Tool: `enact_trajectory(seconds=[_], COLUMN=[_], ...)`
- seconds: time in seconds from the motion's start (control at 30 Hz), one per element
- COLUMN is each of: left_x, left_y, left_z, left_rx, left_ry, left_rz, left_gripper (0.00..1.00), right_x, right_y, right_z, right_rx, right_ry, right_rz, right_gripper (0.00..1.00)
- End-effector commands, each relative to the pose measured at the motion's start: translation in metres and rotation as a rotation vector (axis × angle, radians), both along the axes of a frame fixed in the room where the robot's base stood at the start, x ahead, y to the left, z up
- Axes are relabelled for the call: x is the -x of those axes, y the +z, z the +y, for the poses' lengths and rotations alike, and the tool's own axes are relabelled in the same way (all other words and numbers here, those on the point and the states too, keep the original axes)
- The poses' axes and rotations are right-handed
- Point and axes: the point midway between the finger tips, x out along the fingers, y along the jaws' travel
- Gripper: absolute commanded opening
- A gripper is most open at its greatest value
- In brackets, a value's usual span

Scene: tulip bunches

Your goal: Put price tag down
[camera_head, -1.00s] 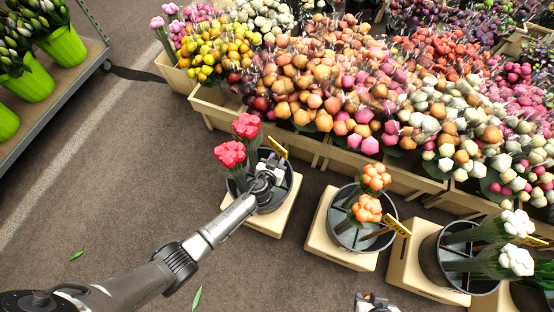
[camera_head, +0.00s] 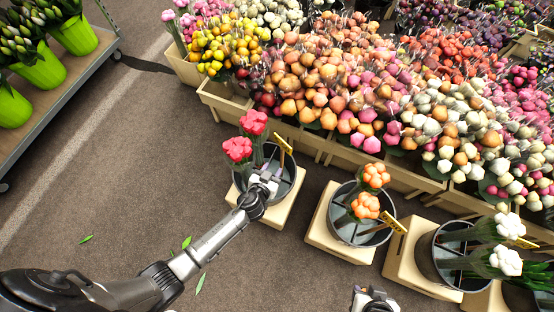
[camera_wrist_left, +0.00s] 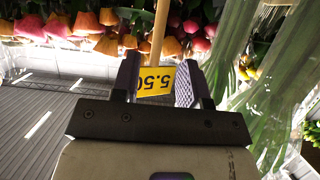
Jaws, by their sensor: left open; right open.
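A yellow price tag (camera_head: 283,143) on a stick stands tilted at the dark bucket (camera_head: 293,183) of red tulips (camera_head: 246,137). My left gripper (camera_head: 268,178) is over the near side of this bucket, just below the tag in the head view. In the left wrist view the tag (camera_wrist_left: 156,79) reads 5.50 upside down on a wooden stick, between the spread fingers of the left gripper (camera_wrist_left: 158,78). The fingers are apart and look clear of the tag. The stick's lower end is hidden. My right gripper (camera_head: 374,297) is at the bottom edge, open and empty.
A bucket of orange tulips (camera_head: 362,232) and one of white tulips (camera_head: 425,262), each with a tag, stand on wooden blocks to the right. Crates (camera_head: 305,139) full of flowers line the back. A cart (camera_head: 82,77) with green pots is at left.

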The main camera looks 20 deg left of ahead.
Motion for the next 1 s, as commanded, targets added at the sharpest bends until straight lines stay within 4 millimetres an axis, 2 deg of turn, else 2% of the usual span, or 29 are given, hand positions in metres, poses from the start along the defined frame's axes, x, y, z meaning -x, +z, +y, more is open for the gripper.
enact_trajectory(seconds=[0.1, 0.3, 1.0], left_x=[0.014, 0.025, 0.027], left_y=[0.006, 0.011, 0.011], left_z=[0.0, 0.001, 0.001], left_rx=[0.002, 0.0, 0.0], left_ry=[0.001, 0.0, 0.0], left_rz=[0.001, 0.0, 0.0], left_gripper=[0.4, 0.4, 0.4], right_x=[0.0, 0.0, 0.0], right_y=[0.006, 0.009, 0.009], right_z=[-0.001, -0.003, 0.0], right_rx=[0.003, 0.009, 0.001], right_ry=[0.002, 0.006, 0.001], right_rz=[0.0, 0.0, 0.001], right_gripper=[0.43, 0.43, 0.43])
